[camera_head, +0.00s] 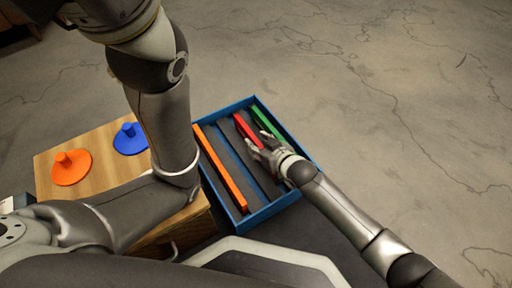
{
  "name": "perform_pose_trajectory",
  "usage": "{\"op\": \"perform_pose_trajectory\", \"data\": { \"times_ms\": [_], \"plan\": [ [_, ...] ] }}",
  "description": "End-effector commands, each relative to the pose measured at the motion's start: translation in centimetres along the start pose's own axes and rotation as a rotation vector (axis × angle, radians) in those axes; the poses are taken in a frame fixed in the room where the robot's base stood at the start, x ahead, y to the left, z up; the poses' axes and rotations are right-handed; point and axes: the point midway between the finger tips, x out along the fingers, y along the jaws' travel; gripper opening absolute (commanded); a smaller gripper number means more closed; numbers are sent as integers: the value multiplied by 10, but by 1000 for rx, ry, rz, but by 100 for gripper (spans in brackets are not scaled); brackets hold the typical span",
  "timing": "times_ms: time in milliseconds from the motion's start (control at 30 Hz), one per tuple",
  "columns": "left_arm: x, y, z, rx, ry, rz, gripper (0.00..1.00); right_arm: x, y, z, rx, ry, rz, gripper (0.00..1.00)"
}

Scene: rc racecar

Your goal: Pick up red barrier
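The red barrier (241,125) lies lengthwise in a blue tray (256,101), between an orange barrier (219,167) and a green barrier (267,123). My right gripper (261,143) is over the near part of the red barrier. Its two fingers look spread apart, one on each side of the bar. The gripper hides the near end of the red barrier, and I cannot tell whether the fingers touch it. My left arm crosses the left half of the view, but its gripper is out of view.
A wooden table (85,150) at left carries an orange disc with a knob (71,167) and a blue disc with a knob (130,138). My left arm stands between this table and the tray. The grey floor beyond and to the right is clear.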

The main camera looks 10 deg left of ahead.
Motion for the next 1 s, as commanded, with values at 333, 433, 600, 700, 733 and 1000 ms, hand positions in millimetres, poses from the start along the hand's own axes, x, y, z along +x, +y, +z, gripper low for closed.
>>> {"op": "perform_pose_trajectory", "data": {
  "times_ms": [333, 433, 600, 700, 733, 1000],
  "plan": [
    [0, 0, 0, 0, -1, 0, 40, 0, 0, 0, 0, 0, 0, 0],
    [0, 0, 0, 0, -1, 0, 40, 0, 0, -1, -1, 3, 0, 0],
    [0, 0, 0, 0, -1, 0, 40, 0, 0, -1, -1, 3, 0, 0],
    [2, -1, 1, 0, -2, -1, 40, -2, 0, -3, -1, 3, 0, 0],
    [2, -1, 2, 0, -3, -1, 40, -2, 0, -4, -1, 3, 0, 0],
    [21, -5, 9, 0, -4, -1, 40, -15, 0, -29, -1, 5, 0, 0]
  ]
}}
